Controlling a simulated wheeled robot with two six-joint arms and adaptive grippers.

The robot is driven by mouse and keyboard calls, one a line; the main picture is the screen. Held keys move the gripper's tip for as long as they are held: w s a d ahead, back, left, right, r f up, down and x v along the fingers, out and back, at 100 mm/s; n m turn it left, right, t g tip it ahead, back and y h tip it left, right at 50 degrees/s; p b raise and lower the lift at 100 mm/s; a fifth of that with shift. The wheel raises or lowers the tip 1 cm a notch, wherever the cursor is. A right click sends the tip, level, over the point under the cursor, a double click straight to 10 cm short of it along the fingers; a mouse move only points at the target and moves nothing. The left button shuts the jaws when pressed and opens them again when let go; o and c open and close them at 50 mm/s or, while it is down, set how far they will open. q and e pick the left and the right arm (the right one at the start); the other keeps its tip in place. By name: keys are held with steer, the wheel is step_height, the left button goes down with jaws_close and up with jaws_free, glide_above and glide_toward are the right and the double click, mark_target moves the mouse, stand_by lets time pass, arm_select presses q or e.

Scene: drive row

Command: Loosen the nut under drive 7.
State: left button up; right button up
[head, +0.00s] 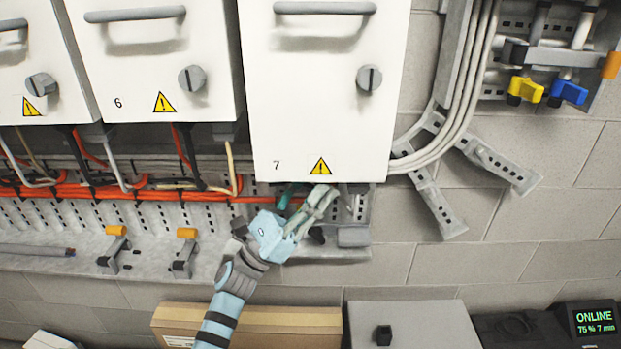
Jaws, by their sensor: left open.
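Drive 7 (325,95) is a tall white cabinet on the wall, marked 7, with a grey handle, a round knob and a yellow warning sign. My left gripper (308,196) is open just below its bottom edge, with the arm coming up from the lower middle. One finger is pale, the other dark green. I cannot make out the nut; the area under the drive is partly hidden by the gripper. My right gripper is not in view.
Drive 6 (150,60) hangs to the left. Orange cables (120,190) run along a perforated tray below. Grey conduits (465,90) bend in at the right. A cardboard box (275,323) and a grey box (412,325) stand below. Bare block wall (520,235) lies right.

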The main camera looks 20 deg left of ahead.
arm_select(q)
steer(key=shift+w, duration=0.1)
steer(key=shift+c, duration=0.2)
jaws_close()
arm_select(e)
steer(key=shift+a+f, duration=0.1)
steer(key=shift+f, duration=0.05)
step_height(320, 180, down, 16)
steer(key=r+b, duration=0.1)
steer(key=b, duration=1.5)
arm_select(q)
steer(key=m+g+h+b, duration=0.1)
steer(key=m+g+h, duration=0.1)
steer(key=g, duration=0.6)
steer(key=w+m+g+h+b, duration=0.1)
steer(key=m+g+h+b, duration=0.1)
steer(key=m+g, duration=0.3)
steer(key=m+g+h+b, duration=0.2)
steer(key=m+g+h, duration=0.1)
steer(key=g, duration=0.8)
steer(key=shift+w+a+f+m, duration=0.15)
steer(key=shift+w+m, duration=0.15)
steer(key=shift+m, duration=0.3)
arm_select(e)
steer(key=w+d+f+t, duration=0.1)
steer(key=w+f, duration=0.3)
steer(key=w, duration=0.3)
